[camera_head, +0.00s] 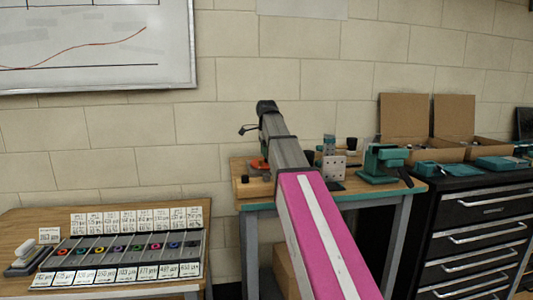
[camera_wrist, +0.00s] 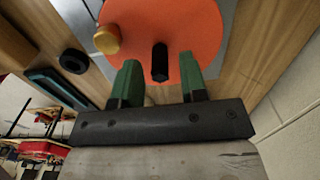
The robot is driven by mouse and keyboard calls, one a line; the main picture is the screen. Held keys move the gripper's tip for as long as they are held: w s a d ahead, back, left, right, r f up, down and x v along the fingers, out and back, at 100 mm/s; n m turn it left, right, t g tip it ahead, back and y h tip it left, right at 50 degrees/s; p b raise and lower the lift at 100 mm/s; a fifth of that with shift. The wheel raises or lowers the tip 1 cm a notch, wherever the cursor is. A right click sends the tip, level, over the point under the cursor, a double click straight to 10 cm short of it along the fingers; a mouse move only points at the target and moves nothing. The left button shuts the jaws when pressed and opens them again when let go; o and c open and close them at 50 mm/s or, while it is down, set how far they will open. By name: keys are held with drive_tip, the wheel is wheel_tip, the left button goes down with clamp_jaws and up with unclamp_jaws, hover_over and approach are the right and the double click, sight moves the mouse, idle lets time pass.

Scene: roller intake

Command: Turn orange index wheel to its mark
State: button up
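The orange index wheel (camera_wrist: 190,25) fills the top middle of the wrist view, with its upper part cut off. A yellow-orange knob (camera_wrist: 107,39) stands at its left rim. A black upright peg (camera_wrist: 159,66) shows near the wheel's lower edge. My gripper (camera_wrist: 158,75) has two green fingers spread apart at that edge, with the peg appearing between them and gaps on both sides. The knob is outside the fingers, to the left. In the head view a small part of the wheel (camera_head: 258,165) shows beside my arm. I cannot make out the mark.
The wheel's wooden bench (camera_head: 247,190) stands against a block wall. A grey perforated block (camera_head: 333,168) and a teal vise (camera_head: 384,163) are to the right of my arm. In the wrist view a dark ring-shaped part (camera_wrist: 74,61) and a teal-edged tray (camera_wrist: 57,88) lie left.

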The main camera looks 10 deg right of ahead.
drive_tip(key=shift+r, duration=0.1)
clamp_jaws()
drive_tip(key=n, duration=0.3)
drive_tip(key=shift+n, duration=0.6)
drive_tip(key=n, duration=0.3)
unclamp_jaws()
drive_tip(key=shift+r, duration=0.15)
drive_tip(key=shift+r, duration=3.35)
